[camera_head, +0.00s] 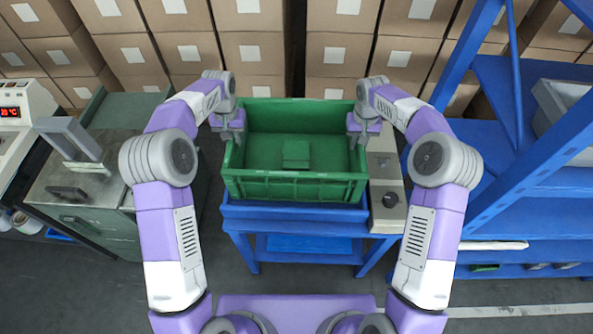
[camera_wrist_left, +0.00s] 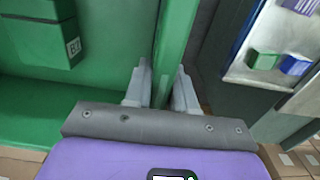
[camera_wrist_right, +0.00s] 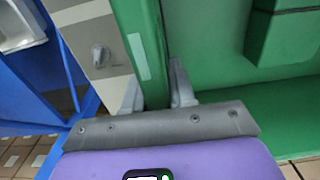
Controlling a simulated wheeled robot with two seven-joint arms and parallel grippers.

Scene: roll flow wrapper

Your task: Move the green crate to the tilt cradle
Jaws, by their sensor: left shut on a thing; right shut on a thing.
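The green crate (camera_head: 292,188) is level in the middle of the head view, over a blue stand (camera_head: 295,226). I cannot tell whether it rests on the stand or hangs just above it. A small green box (camera_head: 296,153) lies inside; in the left wrist view the box (camera_wrist_left: 35,40) bears a white label. My left gripper (camera_head: 237,132) is shut on the crate's left wall, a finger on each side of the rim (camera_wrist_left: 172,45). My right gripper (camera_head: 356,132) is shut on the right wall (camera_wrist_right: 150,45) in the same way. I cannot make out which part is the tilt cradle.
A grey-topped cabinet (camera_head: 90,180) and a machine with a red display (camera_head: 15,115) stand at left. Blue shelving (camera_head: 530,185) stands at right. Cardboard boxes (camera_head: 255,50) fill the back.

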